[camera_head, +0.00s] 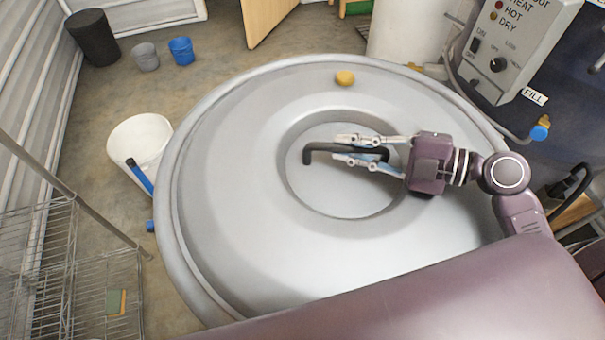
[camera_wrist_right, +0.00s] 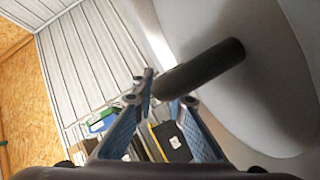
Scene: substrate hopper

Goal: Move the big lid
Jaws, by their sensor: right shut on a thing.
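The big lid (camera_head: 235,215) is a large round grey disc with a recessed centre, and it fills the middle of the head view. A dark bar handle (camera_head: 320,148) stands in the recess. My right gripper (camera_head: 345,149) reaches in from the right, with its fingers on both sides of the handle, shut on it. In the right wrist view the handle (camera_wrist_right: 205,68) runs between the two fingertips (camera_wrist_right: 165,90), with the pale lid surface (camera_wrist_right: 265,60) behind it. My left gripper is not in view.
A yellow knob (camera_head: 345,78) sits near the lid's far rim. A control box (camera_head: 520,40) stands at the upper right. A white bucket (camera_head: 140,140) and a wire rack (camera_head: 70,270) are at the left. Black, grey and blue bins stand farther back on open floor.

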